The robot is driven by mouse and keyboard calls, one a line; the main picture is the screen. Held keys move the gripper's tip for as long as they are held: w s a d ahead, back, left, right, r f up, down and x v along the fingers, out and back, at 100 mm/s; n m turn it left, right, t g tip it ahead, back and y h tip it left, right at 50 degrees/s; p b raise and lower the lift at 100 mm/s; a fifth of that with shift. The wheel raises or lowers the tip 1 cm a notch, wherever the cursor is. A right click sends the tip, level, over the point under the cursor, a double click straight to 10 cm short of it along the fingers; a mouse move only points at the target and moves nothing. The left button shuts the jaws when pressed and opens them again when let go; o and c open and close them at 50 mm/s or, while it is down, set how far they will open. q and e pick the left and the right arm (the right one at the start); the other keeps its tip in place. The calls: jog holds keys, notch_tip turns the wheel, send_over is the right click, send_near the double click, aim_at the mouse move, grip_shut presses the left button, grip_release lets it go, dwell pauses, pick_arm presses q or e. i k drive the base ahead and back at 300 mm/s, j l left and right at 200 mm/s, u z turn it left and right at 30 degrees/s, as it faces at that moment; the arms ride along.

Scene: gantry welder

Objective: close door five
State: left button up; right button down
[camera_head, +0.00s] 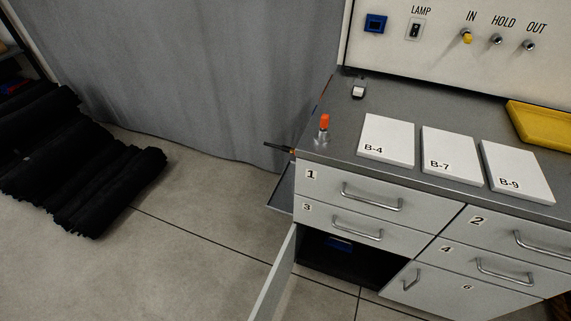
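The cabinet (365,213) stands at the lower right, with numbered drawers and doors. Door five (274,278) appears as a light panel swung open at the cabinet's lower left, below drawer 3 (345,227). It stands out from the front and its number is not visible. The lower part of the panel is cut off by the picture edge. Behind it the dark compartment (352,266) is exposed, with a blue object (340,244) inside. Door 6 (450,290), to the right, is shut. Neither of my grippers is in view.
Plates B-4 (387,140), B-7 (450,157) and B-9 (516,172) lie on the cabinet top beside an orange-capped item (324,127) and a yellow tray (541,124). Black rolls (75,165) lie at left near a grey curtain (200,75). The floor (180,260) left of the door is clear.

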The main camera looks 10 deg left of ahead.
aim_at(264, 309)
jog(key=k+j+z, duration=0.15)
jog(key=k+j, duration=0.2)
jog(key=j, duration=0.25)
jog(key=k+j+z, duration=0.2)
jog(key=k+j, duration=0.2)
jog(key=j, duration=0.2)
jog(key=j+z, duration=0.5)
jog(key=j, duration=0.25)
jog(key=j+z, duration=0.5)
jog(key=j, duration=0.2)
jog(key=k+u, duration=0.35)
jog(key=i+j, duration=0.05)
jog(key=i, duration=0.05)
